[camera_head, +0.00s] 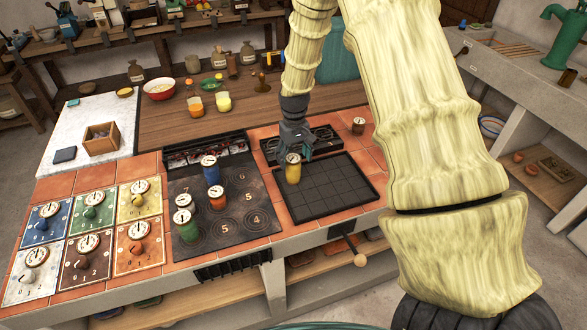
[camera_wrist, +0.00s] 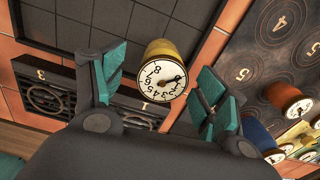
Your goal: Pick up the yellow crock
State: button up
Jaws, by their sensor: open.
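The yellow crock (camera_head: 293,170) stands upright on the edge of the dark gridded tray (camera_head: 340,201), at its back left corner. Its white dial lid shows in the wrist view, where the crock (camera_wrist: 167,48) sits between the teal-padded fingers. My gripper (camera_head: 294,142) is just above and behind it in the head view. In the wrist view my gripper (camera_wrist: 160,95) is open, with a finger on either side of the crock. I see a gap between each finger and the crock, and nothing is held.
A dark stove top (camera_head: 222,235) to the left bears blue, orange, green and white-lidded crocks. A black vented unit (camera_head: 325,138) lies behind the tray. A brown crock (camera_head: 358,126) stands at the back right. Most of the tray is bare.

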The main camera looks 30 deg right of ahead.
jog(key=shift+a+f+p, duration=0.1)
jog(key=shift+f+p, duration=0.25)
jog(key=shift+w+f+p, duration=0.15)
jog(key=shift+f+p, duration=0.75)
jog(key=shift+f, duration=1.35)
jog(key=c, duration=1.3)
jog(key=shift+c, duration=0.5)
jog(key=shift+r, duration=0.2)
